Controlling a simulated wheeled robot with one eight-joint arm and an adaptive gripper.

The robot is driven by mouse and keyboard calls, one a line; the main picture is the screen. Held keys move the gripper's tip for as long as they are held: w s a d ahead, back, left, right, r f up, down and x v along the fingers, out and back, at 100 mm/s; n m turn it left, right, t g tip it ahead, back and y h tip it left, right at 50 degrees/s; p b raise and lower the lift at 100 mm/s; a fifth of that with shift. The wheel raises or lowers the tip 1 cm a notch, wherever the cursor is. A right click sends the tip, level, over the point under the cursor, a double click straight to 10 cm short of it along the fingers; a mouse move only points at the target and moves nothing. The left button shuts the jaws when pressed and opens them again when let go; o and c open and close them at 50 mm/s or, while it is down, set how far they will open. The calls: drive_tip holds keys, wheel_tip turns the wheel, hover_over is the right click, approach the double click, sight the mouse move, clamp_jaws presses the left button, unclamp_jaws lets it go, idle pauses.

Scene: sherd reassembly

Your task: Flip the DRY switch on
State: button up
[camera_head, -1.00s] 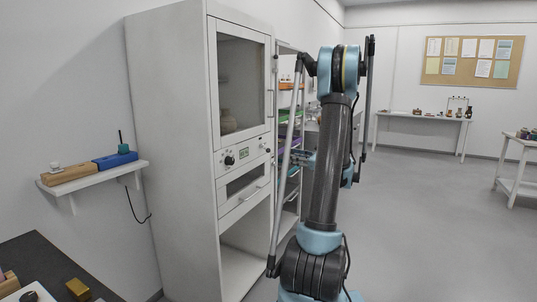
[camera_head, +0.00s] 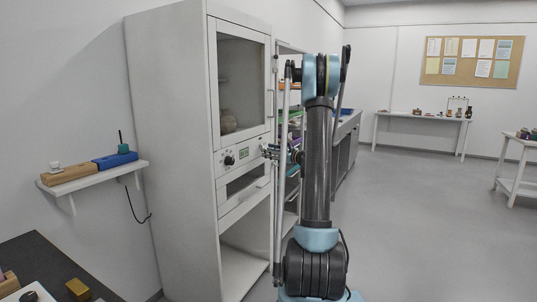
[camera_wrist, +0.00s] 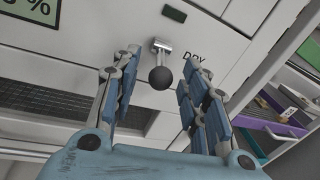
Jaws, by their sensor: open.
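The DRY switch is a toggle with a chrome stem and a black ball (camera_wrist: 160,77) on the white cabinet's control panel (camera_wrist: 100,30). The word DRY is printed just right of it in the wrist view. My gripper (camera_wrist: 153,92) is open, with its blue-padded fingers on either side of the ball and apart from it. A small dark green window (camera_wrist: 174,13) sits above the switch and looks unlit. In the head view my gripper (camera_head: 268,152) is at the panel's right end and hides the switch there.
The cabinet (camera_head: 170,150) has a glass door (camera_head: 242,85) above the panel, a round dark knob (camera_head: 229,160) and a green display (camera_head: 243,154). A drawer (camera_head: 243,190) lies below. Shelves with coloured trays (camera_wrist: 275,128) stand close on the right.

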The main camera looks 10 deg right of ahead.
drive_tip(key=shift+w+a, duration=0.4)
clamp_jaws()
drive_tip(key=shift+d, duration=0.15)
drive_tip(key=shift+r, duration=0.15)
drive_tip(key=g+h, duration=0.1)
drive_tip(key=r+g+h, duration=0.1)
drive_tip(key=shift+s+r+n+g+h, duration=0.15)
drive_tip(key=shift+r+n+g+h, duration=0.15)
drive_tip(key=shift+g+h, duration=0.1)
drive_tip(key=g+h, duration=0.1)
drive_tip(key=r+g+h, duration=0.2)
drive_tip(key=h, duration=0.1)
drive_tip(key=shift+a+n, duration=0.25)
drive_tip(key=shift+n, duration=0.15)
drive_tip(key=shift+w+g, duration=0.2)
drive_tip(key=shift+g, duration=0.2)
